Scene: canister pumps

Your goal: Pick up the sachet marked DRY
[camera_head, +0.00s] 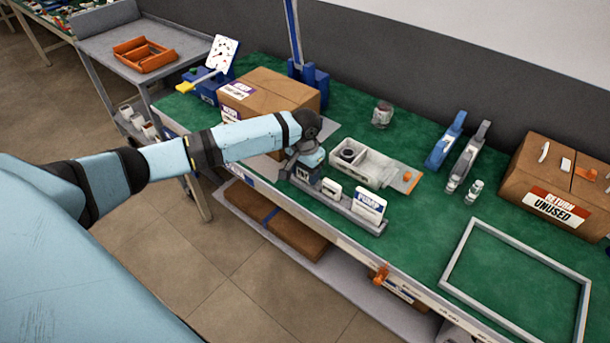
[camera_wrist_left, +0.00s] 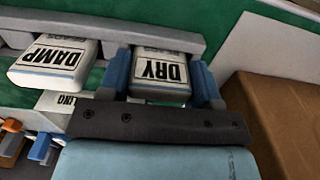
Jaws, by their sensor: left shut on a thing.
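The sachet marked DRY (camera_wrist_left: 161,84) is white with black lettering. It stands between the two blue fingers of my left gripper (camera_wrist_left: 163,77), which is shut on it. In the head view the left gripper (camera_head: 307,160) is at the left end of a long grey rack (camera_head: 379,227), and the fingers and wrist hide much of the sachet. The sachet still appears to be at the rack; I cannot tell whether it is lifted clear. The sachet marked DAMP (camera_wrist_left: 46,66) is beside it, and also shows in the head view (camera_head: 331,188). My right gripper is not in view.
A white PUMP card (camera_head: 369,204) stands farther right on the rack. Behind are a light grey tray (camera_head: 372,172) and a brown carton (camera_head: 271,92). A grey frame (camera_head: 468,243) lies on the green bench at right, near a RETURN UNUSED box (camera_head: 540,180).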

